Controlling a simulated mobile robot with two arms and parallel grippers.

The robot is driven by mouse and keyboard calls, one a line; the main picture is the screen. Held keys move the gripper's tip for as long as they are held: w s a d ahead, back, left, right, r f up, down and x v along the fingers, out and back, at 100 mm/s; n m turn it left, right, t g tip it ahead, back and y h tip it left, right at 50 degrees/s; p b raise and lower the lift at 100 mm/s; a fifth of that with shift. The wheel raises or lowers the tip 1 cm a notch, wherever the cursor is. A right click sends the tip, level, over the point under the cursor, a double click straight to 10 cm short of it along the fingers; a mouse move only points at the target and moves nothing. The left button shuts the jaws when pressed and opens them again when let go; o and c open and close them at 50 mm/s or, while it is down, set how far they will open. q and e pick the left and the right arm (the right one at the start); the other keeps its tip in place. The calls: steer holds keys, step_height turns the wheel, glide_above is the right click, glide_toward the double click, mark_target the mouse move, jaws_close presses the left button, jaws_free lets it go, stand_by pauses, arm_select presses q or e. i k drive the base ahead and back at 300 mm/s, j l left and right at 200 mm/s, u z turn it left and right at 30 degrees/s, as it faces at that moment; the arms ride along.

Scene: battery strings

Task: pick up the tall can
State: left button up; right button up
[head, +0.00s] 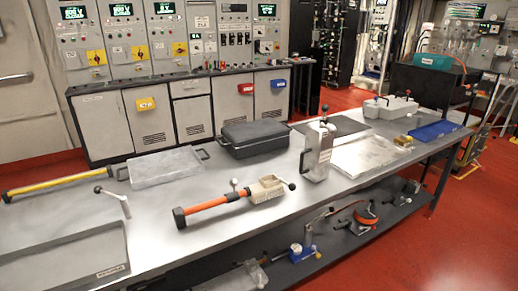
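A tall grey metal can (318,152) stands upright on the workbench (225,232), right of the picture's middle. It is boxy, with a dark knob on top and a lever or handle on its left side. A small label shows on its front. Nothing touches it from above. Neither of my grippers is in the head view.
An orange-handled tool (205,206) lies left of the can. A black case (254,140) is behind left, and a clear flat box (163,167) is farther left. A pale slab (366,155) lies close on the right. A grey tray (75,264) is front left.

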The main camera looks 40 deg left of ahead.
mark_target(316, 159)
steer(key=u, duration=0.85)
steer(key=i+j+u, duration=0.1)
steer(key=i, duration=0.2)
steer(key=i+j+u, duration=0.1)
steer(key=i, duration=0.25)
